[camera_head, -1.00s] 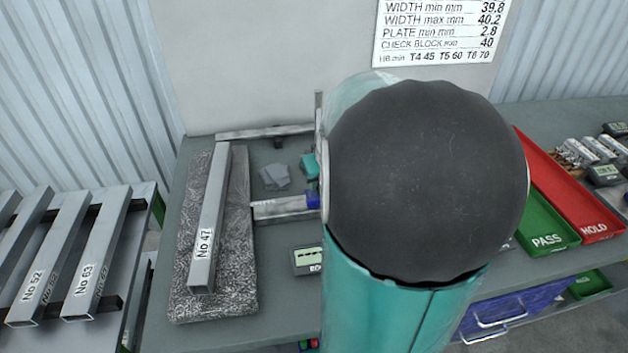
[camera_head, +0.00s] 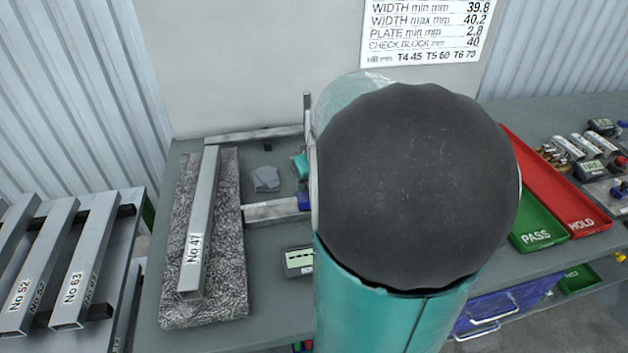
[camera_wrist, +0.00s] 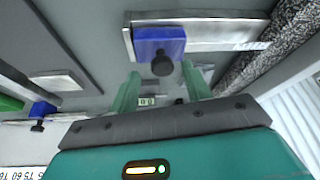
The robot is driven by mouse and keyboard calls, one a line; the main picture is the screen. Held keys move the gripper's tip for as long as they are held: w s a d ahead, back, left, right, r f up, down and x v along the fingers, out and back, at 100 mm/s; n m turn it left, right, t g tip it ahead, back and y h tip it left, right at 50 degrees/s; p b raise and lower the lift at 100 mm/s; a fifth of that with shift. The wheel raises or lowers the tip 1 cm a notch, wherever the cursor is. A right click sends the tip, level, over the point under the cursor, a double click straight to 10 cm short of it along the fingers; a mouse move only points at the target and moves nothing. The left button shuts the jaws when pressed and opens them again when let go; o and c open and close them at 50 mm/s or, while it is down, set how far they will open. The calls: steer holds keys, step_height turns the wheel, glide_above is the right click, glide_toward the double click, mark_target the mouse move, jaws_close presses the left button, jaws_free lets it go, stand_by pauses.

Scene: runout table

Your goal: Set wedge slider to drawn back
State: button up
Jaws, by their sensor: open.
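In the wrist view a blue block (camera_wrist: 160,42) with a black knob (camera_wrist: 162,66) sits at the end of a flat metal bar (camera_wrist: 215,34). I take this block for the wedge slider, but no label shows. My gripper (camera_wrist: 161,72) is open, its two teal fingers pointing at the block, with the knob between the fingertips in the picture. I cannot tell whether they touch it. In the head view the blue block (camera_head: 304,201) shows at the bar's right end (camera_head: 270,212); my arm hides most of the gripper and what lies behind.
A square tube marked No 47 (camera_head: 200,230) lies on a mottled grey pad (camera_head: 228,270) left of the bar. A small display unit (camera_head: 299,261) stands in front. A second blue block (camera_wrist: 43,109) with a knob shows in the wrist view. Green PASS (camera_head: 537,237) and red HOLD (camera_head: 581,222) trays lie right.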

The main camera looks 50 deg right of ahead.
steer(key=v, duration=1.3)
steer(key=shift+r, duration=0.15)
steer(key=shift+d, duration=0.1)
steer(key=s+a+f+n+y, duration=0.1)
steer(key=a+n, duration=0.1)
steer(key=a, duration=1.2)
steer(key=s+a+f+n+t, duration=0.1)
steer(key=s+a+f+n, duration=0.1)
steer(key=a, duration=1.2)
steer(key=shift+s+y, duration=0.2)
steer(key=shift+y, duration=0.2)
